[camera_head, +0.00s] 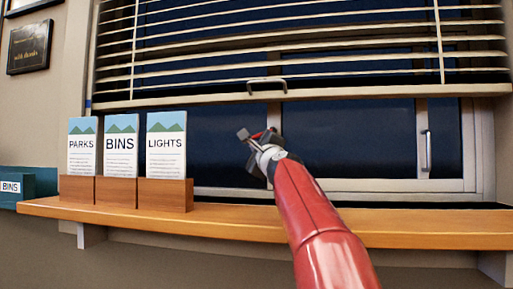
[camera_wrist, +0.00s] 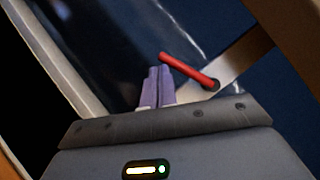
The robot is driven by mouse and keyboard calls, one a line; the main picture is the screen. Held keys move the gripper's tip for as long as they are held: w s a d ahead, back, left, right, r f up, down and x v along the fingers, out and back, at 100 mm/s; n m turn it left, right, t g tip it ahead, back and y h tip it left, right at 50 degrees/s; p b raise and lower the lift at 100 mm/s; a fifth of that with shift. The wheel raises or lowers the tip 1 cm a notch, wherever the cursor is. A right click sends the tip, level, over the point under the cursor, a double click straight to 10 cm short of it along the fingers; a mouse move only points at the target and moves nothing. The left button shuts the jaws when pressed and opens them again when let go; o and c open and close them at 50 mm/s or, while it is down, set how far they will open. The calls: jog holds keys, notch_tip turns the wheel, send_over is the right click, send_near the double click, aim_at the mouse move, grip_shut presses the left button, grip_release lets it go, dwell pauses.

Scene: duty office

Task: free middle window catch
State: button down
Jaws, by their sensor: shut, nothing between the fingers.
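The middle window catch, a red lever (camera_wrist: 188,70), shows in the wrist view. It slants down to the right to a dark pivot on a pale window bar (camera_wrist: 232,62). A small red piece of it shows in the head view (camera_head: 258,135), mostly hidden by my gripper (camera_head: 255,141). In the wrist view my gripper's purple-grey fingers (camera_wrist: 155,80) are shut and empty. They are just left of the lever, overlapping near its free end; I cannot tell whether they touch it.
A slatted blind (camera_head: 300,55) hangs above, its bottom rail carrying a handle (camera_head: 267,82). A wooden sill (camera_head: 430,228) runs below. A leaflet holder (camera_head: 115,191) with PARKS, BINS and LIGHTS cards stands left of my arm. Another handle (camera_head: 426,150) is at right. The sill's right side is clear.

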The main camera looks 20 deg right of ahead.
jog(key=b+v, duration=0.4)
jog(key=v, duration=0.4)
dwell(0.6)
